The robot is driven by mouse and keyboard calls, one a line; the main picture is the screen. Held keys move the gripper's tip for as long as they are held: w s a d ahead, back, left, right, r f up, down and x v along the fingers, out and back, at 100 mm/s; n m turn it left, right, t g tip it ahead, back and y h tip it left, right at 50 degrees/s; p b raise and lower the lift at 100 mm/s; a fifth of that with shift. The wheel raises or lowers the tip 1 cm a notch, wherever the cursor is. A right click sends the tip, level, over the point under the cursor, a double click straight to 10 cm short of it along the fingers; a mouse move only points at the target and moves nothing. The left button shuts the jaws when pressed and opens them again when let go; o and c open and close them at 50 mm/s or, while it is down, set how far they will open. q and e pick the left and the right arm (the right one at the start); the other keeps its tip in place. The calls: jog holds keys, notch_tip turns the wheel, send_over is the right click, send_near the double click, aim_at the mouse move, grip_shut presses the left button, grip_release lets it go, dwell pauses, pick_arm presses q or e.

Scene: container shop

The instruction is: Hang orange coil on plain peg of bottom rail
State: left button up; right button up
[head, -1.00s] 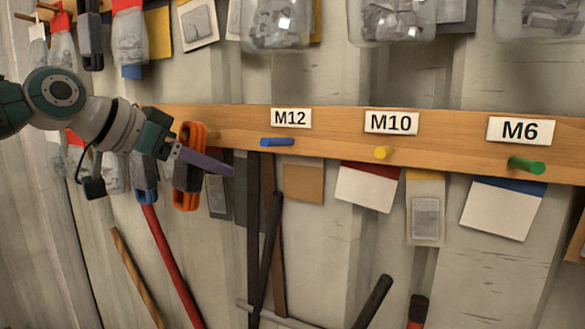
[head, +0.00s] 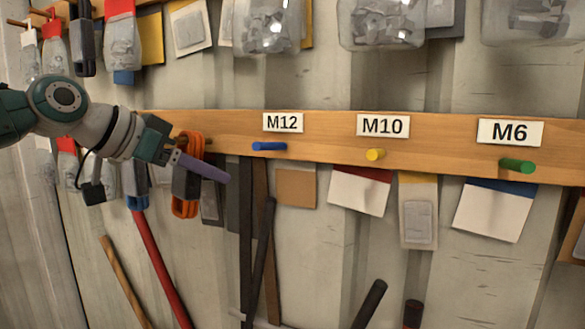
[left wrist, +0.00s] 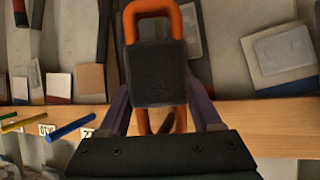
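The orange coil (head: 186,208) has a dark band round its middle and hangs upright in my left gripper (head: 205,173), in front of the left part of the bottom rail (head: 335,138). In the left wrist view, the dark band of the coil (left wrist: 161,73) is between the two purple fingers, which close on its sides. The orange loop shows above and below the band. My right gripper is not in view.
Blue (head: 269,146), yellow (head: 375,154) and green (head: 517,165) pegs stick out of the rail under labels M12, M10 and M6. Cards hang below the rail. Goods hang on a rail above. A red-handled tool (head: 160,265) and dark bars lean below.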

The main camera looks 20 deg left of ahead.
pick_arm(q)
jog(key=o, duration=0.5)
jog(key=shift+c, duration=0.2)
jog(key=b+v, duration=0.4)
jog(key=v, duration=0.5)
jog(key=s+d+f+m+g, duration=0.1)
jog(key=s+d+f+g, duration=0.2)
jog(key=f, duration=0.4)
jog(key=s+d+f, duration=0.3)
jog(key=d+f, duration=0.2)
jog(key=f, duration=0.1)
jog(key=s+d+f+m+g, duration=0.1)
jog(key=s+d+f+g, duration=0.2)
jog(key=f, duration=0.4)
jog(key=s+d+f+n+g+y, duration=0.1)
jog(key=s+d+f+n+y, duration=0.2)
jog(key=s, duration=0.6)
jog(key=s+d+f+n+y, duration=0.15)
jog(key=s+f, duration=0.25)
jog(key=s, duration=0.4)
notch_tip(320, 180, up, 30)
jog(key=s+p, duration=0.1)
jog(key=p, duration=2.9)
jog(key=shift+d+r+g+p, duration=0.2)
jog(key=shift+r+g+p, duration=0.05)
jog(key=shift+g+p, duration=0.05)
